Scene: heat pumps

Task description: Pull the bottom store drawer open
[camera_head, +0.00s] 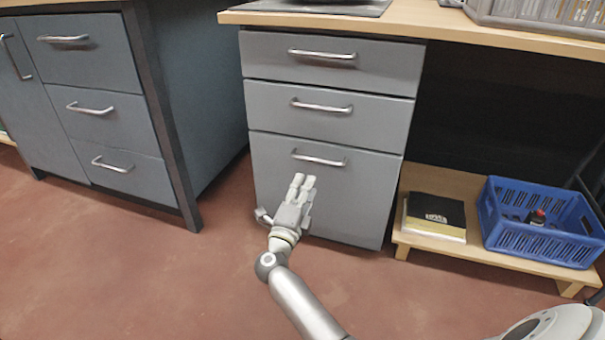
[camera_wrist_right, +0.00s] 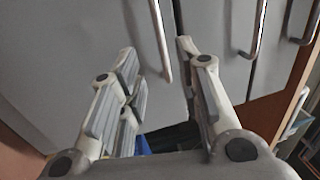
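The bottom store drawer (camera_head: 350,195) is the tallest front of a grey three-drawer cabinet and is shut. Its curved metal handle (camera_head: 320,160) runs across near its top edge. My right gripper (camera_head: 303,180) is in front of this drawer, just below the handle. In the right wrist view, its two fingers stand apart with nothing between their pads (camera_wrist_right: 158,62). There the bottom drawer's handle (camera_wrist_right: 160,40) shows in the gap between the fingertips, running up the picture. I cannot tell how far the fingertips are from it. My left gripper is not in view.
The middle drawer (camera_head: 375,110) and top drawer (camera_head: 385,65) above are shut. A blue-grey cabinet (camera_head: 95,130) stands at left. Red floor in front is clear.

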